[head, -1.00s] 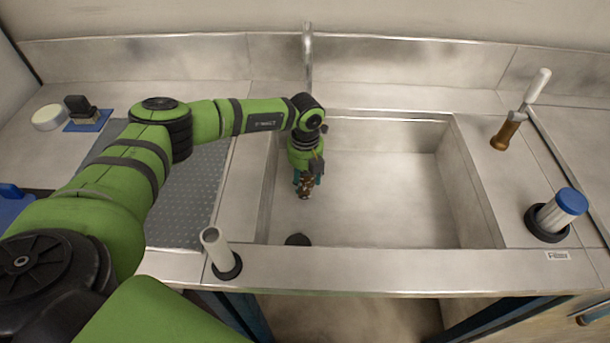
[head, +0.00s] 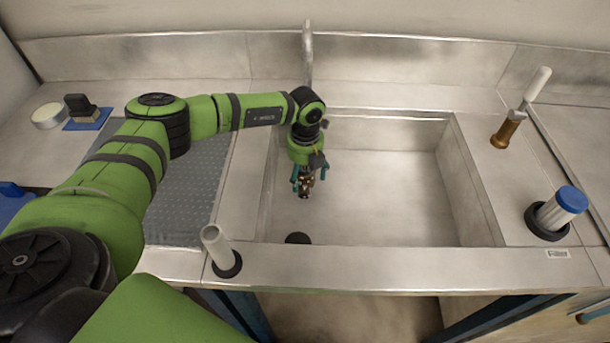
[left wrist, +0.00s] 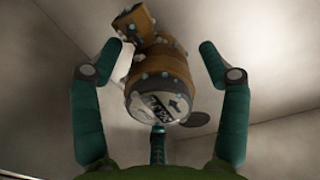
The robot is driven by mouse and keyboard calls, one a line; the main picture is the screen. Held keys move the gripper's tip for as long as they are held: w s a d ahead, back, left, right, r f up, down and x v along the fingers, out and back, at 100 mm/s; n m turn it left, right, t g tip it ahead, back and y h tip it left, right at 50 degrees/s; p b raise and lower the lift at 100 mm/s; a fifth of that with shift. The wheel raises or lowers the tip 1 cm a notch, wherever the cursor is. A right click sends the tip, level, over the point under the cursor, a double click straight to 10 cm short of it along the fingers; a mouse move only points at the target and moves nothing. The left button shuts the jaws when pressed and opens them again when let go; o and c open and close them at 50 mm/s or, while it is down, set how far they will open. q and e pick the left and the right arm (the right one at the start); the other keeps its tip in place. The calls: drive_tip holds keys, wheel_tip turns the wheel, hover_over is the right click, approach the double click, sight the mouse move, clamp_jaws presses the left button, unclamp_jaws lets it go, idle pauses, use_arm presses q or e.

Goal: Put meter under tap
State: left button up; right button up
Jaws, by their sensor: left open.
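The meter (left wrist: 160,85) shows large in the left wrist view, a brass-coloured body with a round display face, between the fingers of my left gripper (left wrist: 160,68). The fingers stand apart on both sides with gaps to the meter. In the head view my left gripper (head: 304,182) points down into the sink (head: 390,195) at its left side, and the small brass meter (head: 304,187) shows at its fingertips. The tap (head: 307,55) is a metal pipe at the sink's back edge, its lower part hidden behind my left wrist. My right gripper is out of view.
A round dark drain (head: 298,239) lies near the sink's front left. A blue-capped filter (head: 560,210) and a brown-and-white handled tool (head: 510,125) are right of the sink. The basin's right side is clear.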

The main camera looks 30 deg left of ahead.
use_arm(q)
wheel_tip(320, 180, up, 11)
drive_tip(key=shift+f+b, duration=0.1)
drive_tip(key=shift+b, duration=0.65)
